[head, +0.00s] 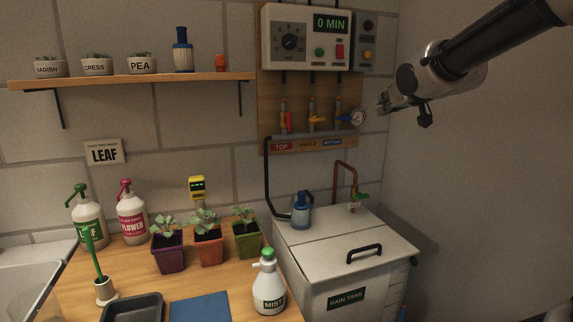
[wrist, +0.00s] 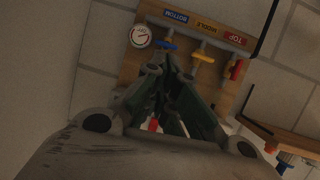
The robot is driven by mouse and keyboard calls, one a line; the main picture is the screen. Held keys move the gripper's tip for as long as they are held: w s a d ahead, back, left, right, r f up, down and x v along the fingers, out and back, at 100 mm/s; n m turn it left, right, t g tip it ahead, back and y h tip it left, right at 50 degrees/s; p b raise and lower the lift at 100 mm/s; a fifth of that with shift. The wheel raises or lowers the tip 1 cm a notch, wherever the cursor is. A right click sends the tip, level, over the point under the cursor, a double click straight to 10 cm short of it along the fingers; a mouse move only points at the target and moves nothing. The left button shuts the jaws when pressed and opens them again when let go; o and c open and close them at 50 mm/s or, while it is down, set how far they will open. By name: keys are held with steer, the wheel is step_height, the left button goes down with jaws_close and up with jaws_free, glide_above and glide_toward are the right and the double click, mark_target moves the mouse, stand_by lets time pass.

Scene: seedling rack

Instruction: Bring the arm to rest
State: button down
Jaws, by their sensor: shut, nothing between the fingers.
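My gripper (head: 384,105) is at the upper right in the head view, at the end of my arm, which reaches in from the top right corner. It is up in the air to the right of the valve board (head: 268,128), apart from it in that view. In the wrist view, my gripper's fingers (wrist: 165,65) are together with nothing between them, pointing toward the valve board (wrist: 190,12), which appears upside down.
The valve board carries red, yellow and blue valves and a gauge (head: 358,117). A timer box (head: 305,63) hangs above. Below stand the rain tank (head: 390,243) and a bench with potted seedlings, a mist bottle (head: 268,290) and two pump bottles. The right wall is bare.

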steer(key=s+d+f+g+h, duration=0.2)
steer(key=s+d+f+g, duration=0.25)
steer(key=s+f, duration=0.6)
steer(key=s+d+f+m+g, duration=0.1)
steer(key=s+d+f+g, duration=0.1)
steer(key=s, duration=0.9)
steer(key=s+d+f+m+g, duration=0.1)
steer(key=s+d+f+g, duration=0.1)
steer(key=s, duration=1)
steer(key=shift+d+f+m+g, duration=0.3)
steer(key=shift+d+f+g, duration=0.15)
steer(key=shift+f, duration=0.3)
